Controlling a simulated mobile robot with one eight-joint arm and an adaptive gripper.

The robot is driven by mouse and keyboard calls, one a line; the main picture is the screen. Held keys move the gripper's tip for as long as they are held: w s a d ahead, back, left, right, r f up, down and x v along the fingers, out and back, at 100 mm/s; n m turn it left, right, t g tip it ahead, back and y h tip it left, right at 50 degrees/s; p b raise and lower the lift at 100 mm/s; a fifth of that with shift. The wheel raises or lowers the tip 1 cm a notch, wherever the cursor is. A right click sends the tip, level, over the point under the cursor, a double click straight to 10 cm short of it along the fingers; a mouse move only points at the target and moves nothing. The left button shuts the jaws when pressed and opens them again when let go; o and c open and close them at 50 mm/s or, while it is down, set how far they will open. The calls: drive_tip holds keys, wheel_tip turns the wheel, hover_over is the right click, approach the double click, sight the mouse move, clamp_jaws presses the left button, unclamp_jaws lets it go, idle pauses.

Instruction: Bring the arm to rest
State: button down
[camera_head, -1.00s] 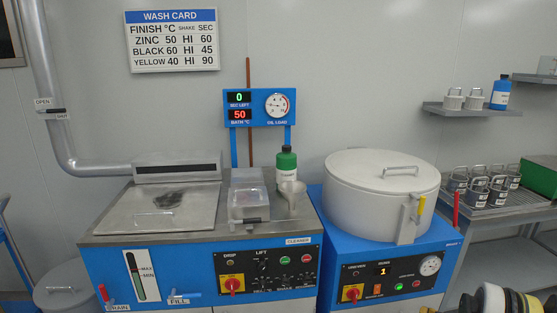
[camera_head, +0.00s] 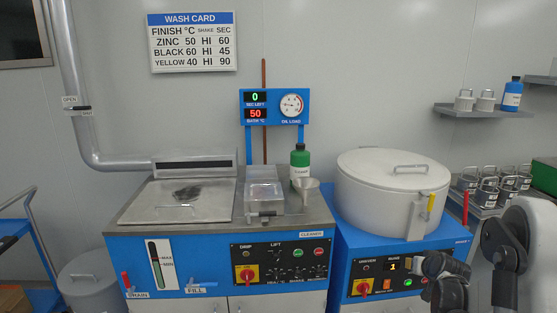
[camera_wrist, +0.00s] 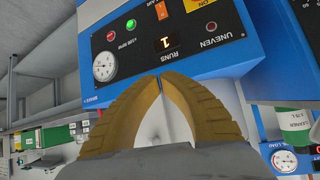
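My arm reaches in from the lower right of the head view, its white link in front of the right-hand machine's side. My gripper (camera_head: 436,270) is dark there and its fingertips are hard to make out. In the wrist view its two ribbed tan fingers (camera_wrist: 159,77) meet at the tips, with nothing seen between them. They show in front of the blue spinner cabinet (camera_wrist: 262,52), whose panel appears upside down. The spinner's white drum (camera_head: 376,190) has its lid on. How far the fingers are from the panel I cannot tell.
A rack of several labelled baskets (camera_head: 490,188) is at right, partly behind my arm. A blue cart (camera_head: 30,235) stands far left.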

drive_tip(key=s+a+r+n+g+y, duration=0.1)
drive_tip(key=s+a+r+n+g, duration=0.1)
drive_tip(key=s+a+r, duration=1.5)
drive_tip(key=s+a, duration=0.4)
drive_tip(key=s, duration=0.6)
drive_tip(key=s+a+f+g, duration=0.1)
drive_tip(key=s+a, duration=0.4)
drive_tip(key=s, duration=0.5)
drive_tip(key=shift+s+n+y, duration=0.2)
drive_tip(key=shift+n+y, duration=0.2)
